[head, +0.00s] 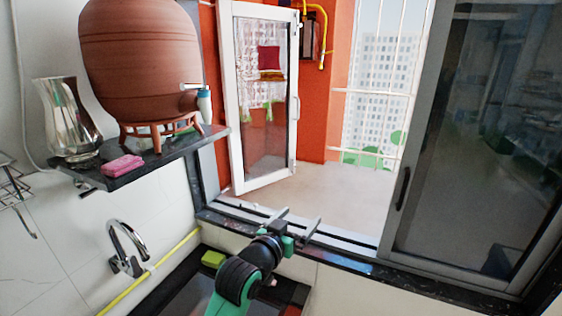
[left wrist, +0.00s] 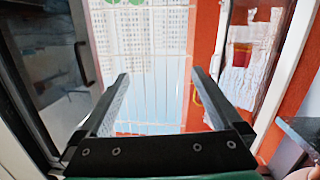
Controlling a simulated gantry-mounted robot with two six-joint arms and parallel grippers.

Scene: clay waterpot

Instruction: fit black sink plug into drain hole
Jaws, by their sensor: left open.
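My left gripper (head: 299,219) is open, its two fingers spread in front of the window sill, past the far side of the sink. In the left wrist view its fingers (left wrist: 160,76) are apart with nothing between them, facing the window opening. The dark sink (head: 188,292) is at the bottom of the head view, partly hidden by my left arm and cut off by the frame edge. I cannot make out the black plug or the drain hole in either view. My right gripper is not in view.
A chrome faucet (head: 126,246) and a yellow hose (head: 165,258) are left of the sink; a yellow-green sponge (head: 213,258) sits at its back. A clay waterpot (head: 140,55), metal jug (head: 62,115) and pink sponge (head: 122,165) stand on a dark shelf (head: 165,156). The sill (head: 350,262) runs behind.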

